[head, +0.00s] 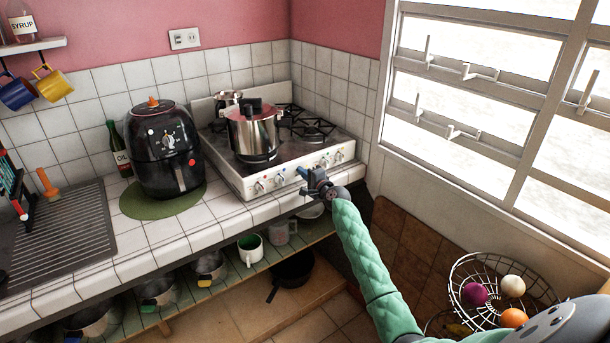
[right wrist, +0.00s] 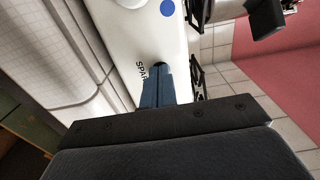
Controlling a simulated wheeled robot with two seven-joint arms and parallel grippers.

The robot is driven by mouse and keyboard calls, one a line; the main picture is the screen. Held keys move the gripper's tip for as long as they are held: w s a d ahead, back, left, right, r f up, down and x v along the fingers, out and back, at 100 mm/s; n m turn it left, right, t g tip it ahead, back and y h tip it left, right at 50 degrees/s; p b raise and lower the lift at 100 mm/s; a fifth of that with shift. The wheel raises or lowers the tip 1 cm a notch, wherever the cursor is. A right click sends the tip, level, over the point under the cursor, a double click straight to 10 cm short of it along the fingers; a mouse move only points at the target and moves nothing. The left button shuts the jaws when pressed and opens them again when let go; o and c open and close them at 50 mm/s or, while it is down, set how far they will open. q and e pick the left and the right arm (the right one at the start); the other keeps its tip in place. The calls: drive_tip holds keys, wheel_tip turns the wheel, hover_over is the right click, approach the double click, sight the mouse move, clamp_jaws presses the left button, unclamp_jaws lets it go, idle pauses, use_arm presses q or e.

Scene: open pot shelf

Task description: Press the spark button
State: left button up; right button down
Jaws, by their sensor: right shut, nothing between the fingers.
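The white stove (head: 235,177) stands against the tiled corner, with a row of knobs along its front panel. My right gripper (head: 303,172) is shut and empty at this panel, between the knobs. In the right wrist view its blue fingertips (right wrist: 159,74) are together beside the partly covered label "SPAR" (right wrist: 141,72). A dark rounded edge of the spark button (right wrist: 158,64) shows right at the fingertips. The fingers hide the rest, and I cannot tell whether they touch or press it. My left gripper is not in view.
A steel pot (head: 252,137) with a reddish lid sits on the stove's front left burner. A black air fryer (head: 165,155) stands on a green mat to the left. A wire basket (head: 462,270) with fruit is at the lower right.

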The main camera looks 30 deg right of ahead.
drive_tip(key=shift+w+d+r, duration=0.1)
drive_tip(key=shift+w+r, duration=0.15)
drive_tip(key=shift+r, duration=0.4)
drive_tip(key=shift+s, duration=0.1)
drive_tip(key=shift+s+f, duration=0.3)
drive_tip(key=shift+f, duration=0.15)
drive_tip(key=s, duration=0.7)
drive_tip(key=shift+s+d+f, duration=0.2)
drive_tip(key=shift+s+d, duration=0.05)
drive_tip(key=shift+s, duration=0.05)
drive_tip(key=c, duration=2.2)
unclamp_jaws()
